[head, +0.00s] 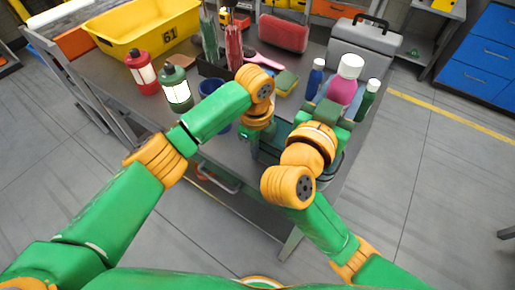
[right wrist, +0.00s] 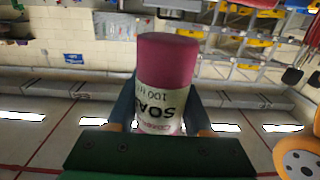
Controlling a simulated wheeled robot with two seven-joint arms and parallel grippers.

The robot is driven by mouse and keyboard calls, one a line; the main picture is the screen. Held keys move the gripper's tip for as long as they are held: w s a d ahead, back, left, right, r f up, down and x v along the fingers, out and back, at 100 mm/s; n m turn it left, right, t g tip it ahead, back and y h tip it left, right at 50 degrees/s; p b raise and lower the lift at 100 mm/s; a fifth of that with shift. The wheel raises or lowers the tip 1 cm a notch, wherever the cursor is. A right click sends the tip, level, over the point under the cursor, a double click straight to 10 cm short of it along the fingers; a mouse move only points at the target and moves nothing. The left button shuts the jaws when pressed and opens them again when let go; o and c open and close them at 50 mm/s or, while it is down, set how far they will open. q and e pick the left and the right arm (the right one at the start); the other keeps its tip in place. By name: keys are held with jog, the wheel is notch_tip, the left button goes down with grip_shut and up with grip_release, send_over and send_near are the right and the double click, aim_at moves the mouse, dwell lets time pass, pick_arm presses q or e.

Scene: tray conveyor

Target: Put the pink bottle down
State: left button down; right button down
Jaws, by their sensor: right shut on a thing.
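The pink bottle (head: 344,91) with a white cap stands out at the right of the head view, cap up. My right gripper (head: 330,112) is around its lower part. In the right wrist view the pink bottle (right wrist: 167,65), with a white soap label, sits between the two dark fingers of my right gripper (right wrist: 158,112), which is shut on it. My left gripper (head: 251,143) points down over the near part of the table; its fingers are mostly hidden by its wrist, so its opening cannot be told. Whether the bottle touches a surface is hidden.
A blue bottle (head: 315,78) and a green bottle (head: 367,99) flank the pink one closely. A teal container (head: 278,128) lies between my wrists.

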notch_tip(320, 180, down, 12)
jog(key=a+n+t+y, duration=0.1)
jog(key=n+t+y, duration=0.1)
jog(key=y, duration=0.3)
jog(key=shift+w+n, duration=0.15)
jog(key=shift+n, duration=0.65)
jog(key=shift+f, duration=0.1)
